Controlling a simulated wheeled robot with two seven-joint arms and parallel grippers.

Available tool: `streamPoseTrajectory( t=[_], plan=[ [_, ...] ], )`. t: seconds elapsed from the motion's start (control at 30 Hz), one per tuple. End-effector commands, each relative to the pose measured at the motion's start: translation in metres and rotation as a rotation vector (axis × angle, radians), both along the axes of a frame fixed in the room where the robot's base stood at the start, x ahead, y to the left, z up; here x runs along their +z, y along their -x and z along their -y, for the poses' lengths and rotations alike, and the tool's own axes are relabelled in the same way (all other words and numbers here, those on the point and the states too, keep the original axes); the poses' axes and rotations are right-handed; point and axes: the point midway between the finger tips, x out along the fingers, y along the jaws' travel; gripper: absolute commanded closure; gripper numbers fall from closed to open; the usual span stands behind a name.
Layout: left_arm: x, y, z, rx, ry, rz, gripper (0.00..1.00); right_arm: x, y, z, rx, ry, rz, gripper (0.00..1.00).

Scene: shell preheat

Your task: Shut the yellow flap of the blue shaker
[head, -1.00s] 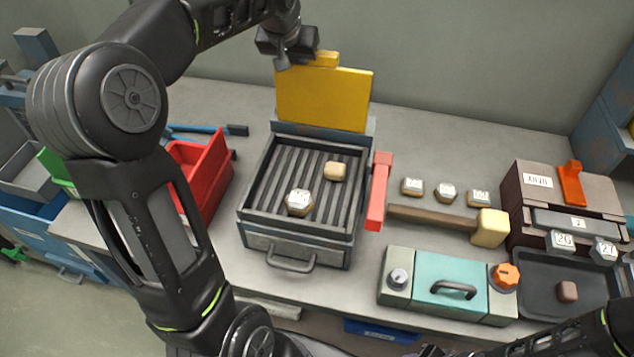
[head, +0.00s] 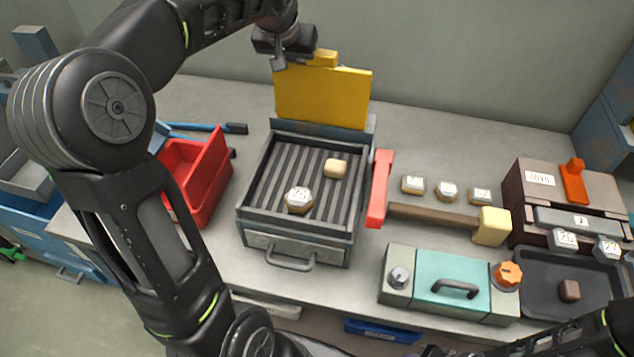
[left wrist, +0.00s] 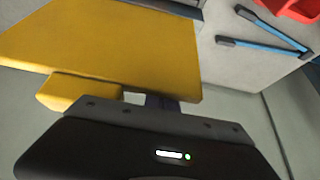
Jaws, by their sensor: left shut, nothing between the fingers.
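The blue-grey shaker (head: 350,225) stands on the bench with a ribbed tray inside. Its yellow flap (head: 320,98) stands up open at the back edge, leaning slightly back, with a yellow tab (head: 320,58) on top. My left gripper (head: 279,63) is shut and empty, at the flap's top left corner beside the tab. The left wrist view shows the flap (left wrist: 110,45) and its tab (left wrist: 80,93) close in front of the gripper body; I cannot tell whether they touch. My right arm shows at the lower right; its fingers are out of view.
A numbered hex nut (head: 298,200) and a tan block (head: 335,168) lie in the tray. A red bin (head: 205,175) stands left, a red bar (head: 379,188) and a mallet (head: 435,215) right. A teal box (head: 452,280) is in front. The wall is close behind the flap.

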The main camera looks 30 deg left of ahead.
Motion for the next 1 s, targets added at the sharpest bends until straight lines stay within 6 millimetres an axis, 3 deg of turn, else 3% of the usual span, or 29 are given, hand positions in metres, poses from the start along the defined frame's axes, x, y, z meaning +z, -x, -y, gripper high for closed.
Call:
streamPoseTrajectory(
  t=[0.03, 0.07, 0.87, 1.0],
  plan=[
    [-0.013, 0.008, 0.002, 0.004, 0.008, -0.024, 1.00, -0.006, 0.000, 0.000, 0.001, -0.001, 0.001, 0.64],
    [-0.013, 0.011, 0.003, 0.004, 0.008, -0.024, 1.00, -0.008, -0.001, 0.000, 0.001, -0.001, 0.001, 0.64],
    [-0.007, 0.069, 0.024, 0.002, 0.004, -0.011, 1.00, -0.039, -0.002, 0.000, 0.000, -0.002, 0.006, 0.64],
    [-0.002, 0.070, 0.024, 0.002, 0.004, -0.012, 1.00, -0.035, -0.002, 0.000, 0.000, -0.002, 0.006, 0.64]
  ],
)
